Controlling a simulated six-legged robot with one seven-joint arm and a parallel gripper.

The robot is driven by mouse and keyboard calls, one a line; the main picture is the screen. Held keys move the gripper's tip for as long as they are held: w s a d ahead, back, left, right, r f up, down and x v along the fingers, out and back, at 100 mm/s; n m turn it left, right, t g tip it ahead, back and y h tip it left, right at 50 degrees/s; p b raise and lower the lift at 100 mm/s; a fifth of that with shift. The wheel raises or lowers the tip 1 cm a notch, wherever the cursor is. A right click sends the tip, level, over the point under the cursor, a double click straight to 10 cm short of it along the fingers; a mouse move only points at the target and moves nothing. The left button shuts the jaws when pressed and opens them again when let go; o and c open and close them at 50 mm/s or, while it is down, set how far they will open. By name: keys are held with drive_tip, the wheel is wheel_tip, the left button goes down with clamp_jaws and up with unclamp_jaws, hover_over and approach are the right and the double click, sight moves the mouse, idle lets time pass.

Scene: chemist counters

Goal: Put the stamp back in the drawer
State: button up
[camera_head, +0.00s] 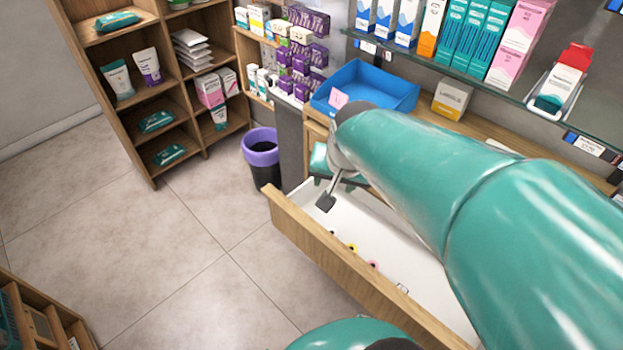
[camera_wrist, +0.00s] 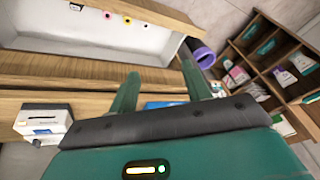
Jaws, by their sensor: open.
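The drawer (camera_head: 330,258) is pulled open below the wooden counter; its white inside and wooden front show. It also shows at the top of the wrist view (camera_wrist: 90,42). Several small things lie in it near the front, among them a yellow one (camera_head: 352,248), a pink one (camera_head: 373,265) and a pale one (camera_head: 402,288). I cannot tell whether any of these is the stamp, and no stamp is clear elsewhere. My gripper (camera_wrist: 161,72) is open with nothing visible between its fingers. In the head view my gripper (camera_head: 326,200) is by the drawer's back left part, partly hidden by my arm.
A blue tray (camera_head: 385,92) holding a pink slip and a white-and-yellow box (camera_head: 452,100) stand on the counter. A purple-rimmed bin (camera_head: 262,150) stands left of the drawer. Stocked shelves (camera_head: 150,90) stand at the left. The floor (camera_head: 190,240) before the drawer is clear.

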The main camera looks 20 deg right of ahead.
drive_tip(key=s+a+r+n+t, duration=0.1)
drive_tip(key=s+a+r+n, duration=0.5)
drive_tip(key=s, duration=0.1)
drive_tip(key=shift+s+a+n+y, duration=0.15)
drive_tip(key=shift+s+n+y, duration=0.15)
drive_tip(key=shift+c, duration=0.5)
